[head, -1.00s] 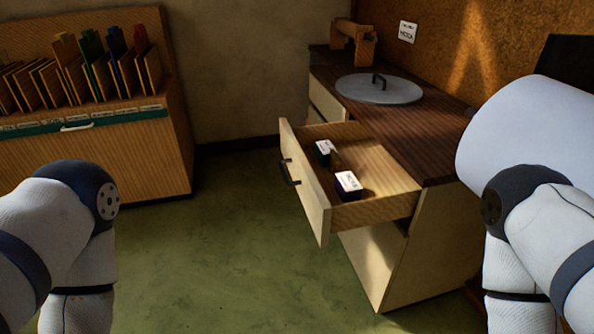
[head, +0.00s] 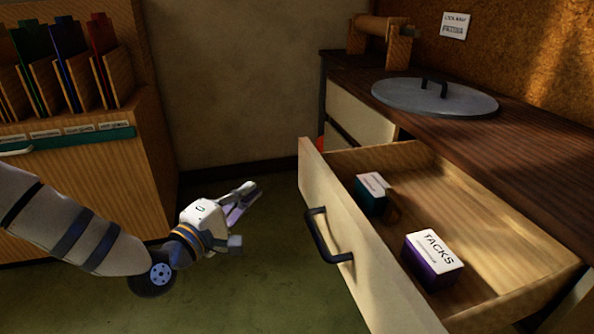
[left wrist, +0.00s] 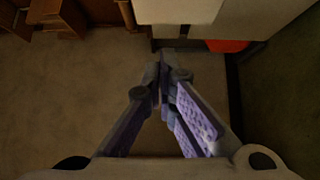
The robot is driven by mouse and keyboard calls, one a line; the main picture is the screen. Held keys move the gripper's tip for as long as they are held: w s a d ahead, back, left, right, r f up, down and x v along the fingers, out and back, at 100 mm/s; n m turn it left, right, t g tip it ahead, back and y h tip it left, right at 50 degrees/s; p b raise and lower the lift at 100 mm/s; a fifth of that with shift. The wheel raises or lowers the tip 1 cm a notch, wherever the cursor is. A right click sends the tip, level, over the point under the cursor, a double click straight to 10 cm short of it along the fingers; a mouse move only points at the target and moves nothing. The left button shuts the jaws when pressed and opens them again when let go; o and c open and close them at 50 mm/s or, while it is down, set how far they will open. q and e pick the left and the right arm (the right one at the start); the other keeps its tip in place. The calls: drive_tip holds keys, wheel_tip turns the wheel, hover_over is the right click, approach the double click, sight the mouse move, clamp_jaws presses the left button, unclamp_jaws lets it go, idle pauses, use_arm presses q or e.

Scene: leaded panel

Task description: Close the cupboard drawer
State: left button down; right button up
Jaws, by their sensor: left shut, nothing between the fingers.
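The cupboard drawer (head: 365,255) stands pulled well out of the cupboard (head: 500,140), its pale front facing left. Its dark bar handle (head: 325,238) is on that front. Inside lie a purple-sided box labelled TACKS (head: 432,262) and a smaller teal-sided box (head: 372,194). My left gripper (head: 245,195) is left of the drawer front, apart from it, over the green floor. Its fingers are shut with nothing between them; in the left wrist view the fingertips (left wrist: 163,75) meet. My right gripper is in neither view now.
A round grey lid (head: 435,97) lies on the cupboard top, with a wooden roller stand (head: 383,42) behind. A wooden file rack (head: 75,130) stands at the left. The floor (head: 240,290) between rack and drawer is clear. A red thing (left wrist: 228,46) shows in the left wrist view.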

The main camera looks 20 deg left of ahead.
use_arm(q)
drive_tip(key=b, duration=0.2)
approach(301, 159)
drive_tip(key=w+a, duration=0.2)
drive_tip(key=a, duration=0.1)
drive_tip(key=shift+w+d, duration=0.65)
drive_tip(key=shift+d, duration=0.3)
drive_tip(key=shift+w+d, duration=0.65)
drive_tip(key=shift+d, duration=0.3)
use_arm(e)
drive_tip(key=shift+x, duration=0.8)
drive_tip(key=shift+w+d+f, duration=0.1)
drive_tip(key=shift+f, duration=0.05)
